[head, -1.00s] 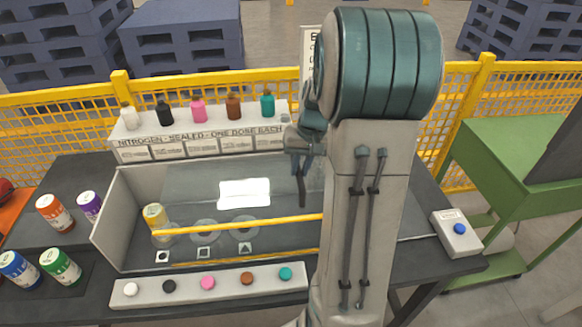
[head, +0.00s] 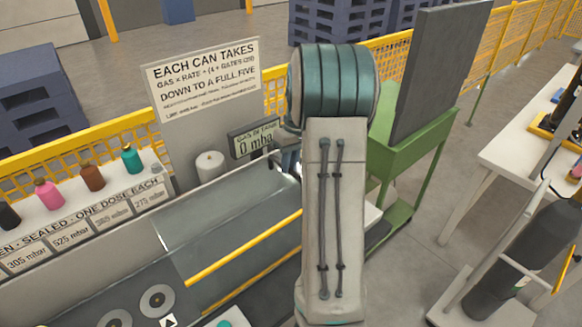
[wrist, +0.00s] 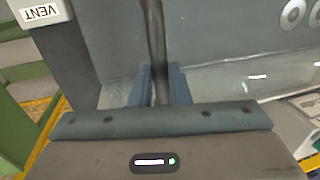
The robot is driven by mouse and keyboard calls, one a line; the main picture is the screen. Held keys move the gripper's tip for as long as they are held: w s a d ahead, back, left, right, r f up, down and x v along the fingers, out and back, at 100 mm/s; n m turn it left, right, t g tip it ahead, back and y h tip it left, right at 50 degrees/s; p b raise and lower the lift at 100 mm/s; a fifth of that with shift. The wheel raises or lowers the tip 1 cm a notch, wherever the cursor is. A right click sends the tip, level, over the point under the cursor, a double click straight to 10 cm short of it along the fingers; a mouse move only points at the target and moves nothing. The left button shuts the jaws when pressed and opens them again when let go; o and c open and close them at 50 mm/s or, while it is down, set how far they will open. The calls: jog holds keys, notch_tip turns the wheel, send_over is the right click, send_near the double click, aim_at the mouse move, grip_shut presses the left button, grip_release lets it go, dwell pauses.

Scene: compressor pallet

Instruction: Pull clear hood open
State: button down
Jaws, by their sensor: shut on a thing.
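The clear hood (head: 222,225) has a yellow bar (head: 245,248) along its front edge. In the head view it stands to the right of the round sockets (head: 157,300), which lie uncovered. In the wrist view my gripper (wrist: 160,84) has its blue fingers closed on a dark upright handle (wrist: 155,35). The handle's join to the hood is not clear. In the head view my arm hides most of my gripper and the hood's right end.
A white block labelled VENT (wrist: 42,12) is close to my gripper in the wrist view. A gas display (head: 255,140) and a white cylinder (head: 209,166) stand behind the hood. A green cart (head: 415,150) stands to the right. Bottles line the back left.

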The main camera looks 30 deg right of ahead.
jog(key=shift+w+d+r, duration=0.1)
jog(key=shift+w+d, duration=0.05)
jog(key=shift+d, duration=0.3)
jog(key=c, duration=1.4)
grip_release()
jog(key=shift+o, duration=0.2)
notch_tip(320, 180, up, 14)
jog(key=d+b, duration=0.1)
jog(key=d, duration=0.1)
jog(key=shift+d+f, duration=0.25)
jog(key=shift+d, duration=0.1)
jog(key=shift+w, duration=0.1)
jog(key=s+a+t+h, duration=0.1)
jog(key=s+a, duration=0.3)
jog(key=a, duration=0.4)
jog(key=s+a+t+h, duration=0.1)
jog(key=s+a, duration=0.4)
jog(key=a, duration=0.4)
jog(key=s+a+f, duration=0.3)
jog(key=s+a, duration=0.1)
jog(key=s, duration=0.2)
jog(key=s+a+f+m+t, duration=0.1)
jog(key=s+a+f, duration=0.2)
jog(key=s, duration=0.3)
jog(key=shift+s+a+t, duration=0.3)
jog(key=shift+s+a, duration=0.1)
jog(key=shift+a, duration=0.35)
